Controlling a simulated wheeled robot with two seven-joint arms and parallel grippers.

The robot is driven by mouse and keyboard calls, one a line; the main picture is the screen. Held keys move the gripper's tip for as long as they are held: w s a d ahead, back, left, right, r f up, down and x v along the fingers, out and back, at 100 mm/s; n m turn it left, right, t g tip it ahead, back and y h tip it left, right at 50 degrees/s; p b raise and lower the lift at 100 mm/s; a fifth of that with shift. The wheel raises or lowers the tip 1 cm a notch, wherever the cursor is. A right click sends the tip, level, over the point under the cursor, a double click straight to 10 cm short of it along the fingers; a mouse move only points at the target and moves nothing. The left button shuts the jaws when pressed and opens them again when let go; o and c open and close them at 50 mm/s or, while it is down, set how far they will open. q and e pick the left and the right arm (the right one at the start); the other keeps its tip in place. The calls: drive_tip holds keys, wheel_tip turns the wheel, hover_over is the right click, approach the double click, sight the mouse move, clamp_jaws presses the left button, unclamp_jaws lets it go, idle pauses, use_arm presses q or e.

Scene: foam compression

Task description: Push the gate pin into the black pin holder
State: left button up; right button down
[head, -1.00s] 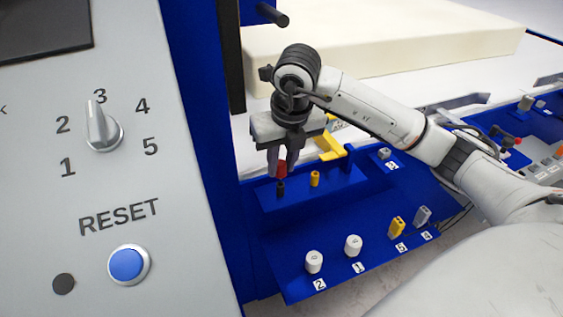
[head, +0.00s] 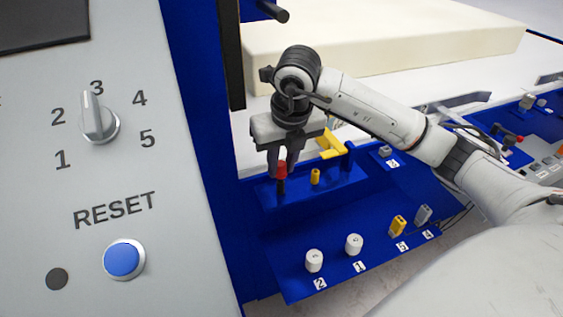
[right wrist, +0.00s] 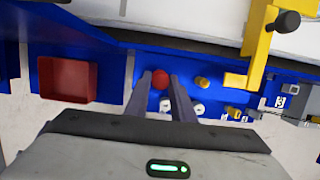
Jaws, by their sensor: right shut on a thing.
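The gate pin (head: 282,168) shows a red head, low between the fingers of my right gripper (head: 280,163), which is shut on it. The black pin holder (head: 281,188) stands on the blue ledge directly under the pin. The pin's lower end meets the top of the holder in the head view, but how deep it sits I cannot tell. My left gripper is not in view.
A short yellow post (head: 315,177) stands just right of the holder, with a yellow bracket (head: 331,144) behind. White knobs (head: 314,261) sit on the lower blue panel. The grey control panel (head: 190,150) is at left. A red bin (right wrist: 68,79) shows in the wrist view.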

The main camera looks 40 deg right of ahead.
sight(280, 162)
drive_tip(key=shift+f+b, duration=0.95)
drive_tip(key=shift+f, duration=0.3)
drive_tip(key=c, duration=1.4)
unclamp_jaws()
drive_tip(key=shift+r, duration=0.1)
drive_tip(key=shift+c, duration=0.2)
drive_tip(key=shift+r+p, duration=2.2)
drive_tip(key=shift+r, duration=0.8)
drive_tip(key=p+v, duration=0.1)
drive_tip(key=v, duration=0.9)
drive_tip(key=shift+r, duration=0.2)
